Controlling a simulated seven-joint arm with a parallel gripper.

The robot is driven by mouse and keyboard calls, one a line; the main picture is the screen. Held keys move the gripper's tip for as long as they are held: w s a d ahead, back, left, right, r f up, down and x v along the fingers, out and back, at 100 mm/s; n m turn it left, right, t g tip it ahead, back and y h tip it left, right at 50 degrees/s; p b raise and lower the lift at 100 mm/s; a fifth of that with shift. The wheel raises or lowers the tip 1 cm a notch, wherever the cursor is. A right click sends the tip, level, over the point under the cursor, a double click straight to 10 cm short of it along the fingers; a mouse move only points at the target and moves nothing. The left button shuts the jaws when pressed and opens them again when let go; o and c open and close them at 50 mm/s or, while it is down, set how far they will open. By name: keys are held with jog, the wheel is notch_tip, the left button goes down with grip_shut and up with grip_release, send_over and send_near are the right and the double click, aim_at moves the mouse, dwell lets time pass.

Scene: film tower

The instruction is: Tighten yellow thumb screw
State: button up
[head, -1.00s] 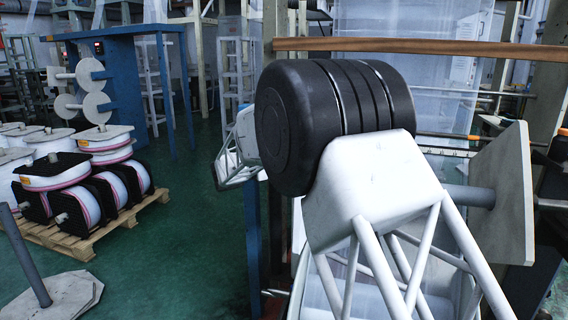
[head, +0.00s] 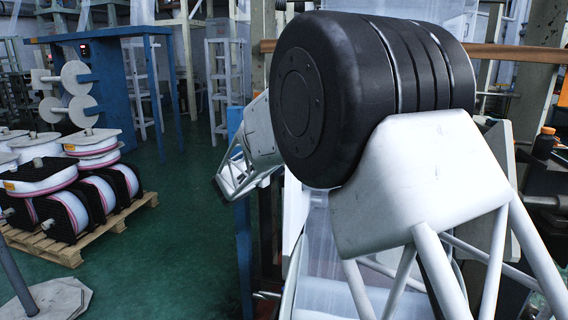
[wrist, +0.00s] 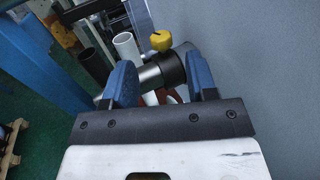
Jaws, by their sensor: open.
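The yellow thumb screw (wrist: 161,41) shows in the wrist view, standing above a black collar (wrist: 172,68) on a grey metal shaft (wrist: 150,77). My gripper (wrist: 161,78) is open, with its two blue fingers apart. The collar and shaft appear between and beyond the fingers; I cannot tell whether they touch. The thumb screw lies beyond the fingertips, above the gap, and nothing grips it. In the head view my own arm fills the middle and right, and I cannot make out the screw or the gripper there.
A plain grey surface (wrist: 270,70) runs close along the right of the wrist view. A white tube (wrist: 126,47) and blue frame (wrist: 40,50) stand to the left. In the head view, a pallet (head: 75,245) of film reels stands left, with open green floor (head: 180,230) beside it.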

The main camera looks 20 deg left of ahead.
jog(key=shift+s+d+f+n+y, duration=0.15)
jog(key=shift+s+d+n+y, duration=0.1)
jog(key=shift+n+y, duration=0.2)
jog(key=shift+w, duration=0.1)
jog(key=shift+x, duration=3.8)
jog(key=shift+a, duration=0.1)
jog(key=c, duration=0.9)
